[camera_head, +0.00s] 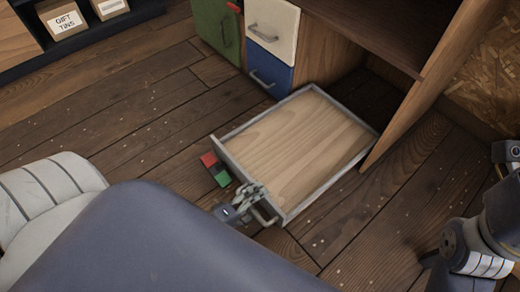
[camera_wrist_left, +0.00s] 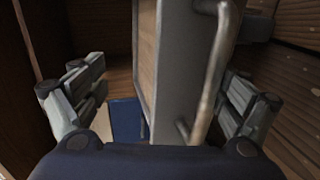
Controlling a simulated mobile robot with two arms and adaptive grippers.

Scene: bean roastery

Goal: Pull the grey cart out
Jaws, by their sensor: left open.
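The grey cart (camera_head: 294,146) is a low flat tray with a light wood deck and a grey rim. It stands on the floor, mostly clear of the wooden unit, its far end by the opening. Its grey bar handle (camera_head: 264,215) is on the near end. My left gripper (camera_head: 245,203) is at this handle, partly covering it. In the left wrist view, the open fingers stand either side of the handle (camera_wrist_left: 213,75) and the cart's end panel, with gaps visible. Only part of my right arm shows at the right edge; its gripper is not seen.
A red and green object (camera_head: 215,169) lies beside the cart's near left corner. Green (camera_head: 216,27), white (camera_head: 270,27) and blue (camera_head: 268,70) fronts stand behind the cart. The unit's side panel (camera_head: 425,85) is close on the right. The plank floor left is clear.

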